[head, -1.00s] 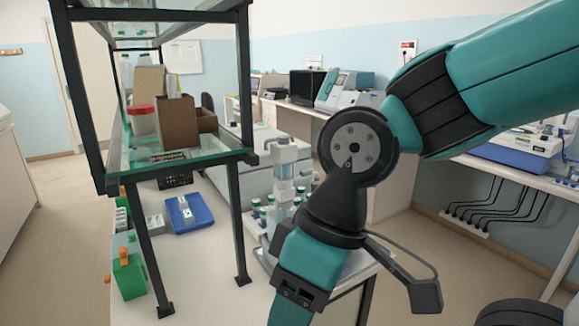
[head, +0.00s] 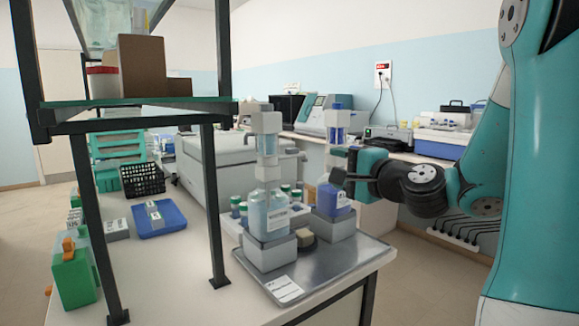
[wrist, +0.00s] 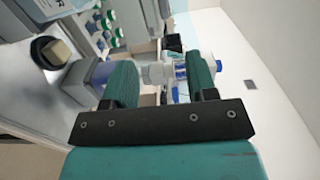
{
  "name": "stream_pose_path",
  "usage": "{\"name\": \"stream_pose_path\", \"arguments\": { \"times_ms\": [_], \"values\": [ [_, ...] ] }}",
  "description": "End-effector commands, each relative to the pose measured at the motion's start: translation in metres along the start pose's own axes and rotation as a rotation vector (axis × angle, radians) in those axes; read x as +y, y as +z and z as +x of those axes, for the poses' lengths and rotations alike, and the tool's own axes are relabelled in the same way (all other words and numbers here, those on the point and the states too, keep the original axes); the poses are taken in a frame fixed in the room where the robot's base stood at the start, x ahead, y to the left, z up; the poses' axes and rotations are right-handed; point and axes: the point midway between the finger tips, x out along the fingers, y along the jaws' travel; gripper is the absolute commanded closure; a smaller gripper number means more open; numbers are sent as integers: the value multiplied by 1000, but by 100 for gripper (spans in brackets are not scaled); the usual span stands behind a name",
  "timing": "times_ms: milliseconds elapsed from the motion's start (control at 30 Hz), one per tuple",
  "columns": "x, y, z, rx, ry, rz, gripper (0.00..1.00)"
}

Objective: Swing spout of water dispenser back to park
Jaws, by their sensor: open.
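Two bottle-top dispensers stand on a metal tray (head: 330,270). The left dispenser (head: 268,210) holds clear pale-blue liquid; the right dispenser (head: 333,200) holds deep blue liquid. I cannot read which label says water. My gripper (head: 338,168) points left, open, at the neck of the right dispenser. In the wrist view, my gripper (wrist: 160,80) has its two green fingers on either side of the right dispenser's pale neck (wrist: 158,73), apparently without gripping it. The dispenser lies sideways in that view. Its spout is not clearly visible; the fingers and arm hide part of it.
Several small capped bottles (head: 238,207) stand behind the dispensers. A dark round dish with a tan block (head: 305,238) sits between them. A shelf frame (head: 215,200) rises to the left. A blue tray (head: 158,219) and green box (head: 72,278) lie beyond it.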

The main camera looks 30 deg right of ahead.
Motion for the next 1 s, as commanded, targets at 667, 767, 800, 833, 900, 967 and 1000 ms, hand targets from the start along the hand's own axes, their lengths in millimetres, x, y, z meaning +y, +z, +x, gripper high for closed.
{"name": "stream_pose_path", "arguments": {
  "times_ms": [667, 767, 800, 833, 900, 967, 1000],
  "values": [
    [-8, 0, 63, -1, 4, 3, 48],
    [-9, 0, 82, -2, 3, 2, 48],
    [-8, 1, 89, -1, 3, 1, 48],
    [-9, 0, 95, -1, 3, 0, 48],
    [-8, 0, 107, 0, 3, 0, 48],
    [-8, 0, 117, 0, 3, 1, 48],
    [-8, 1, 126, -1, 1, -3, 48]
  ]
}}
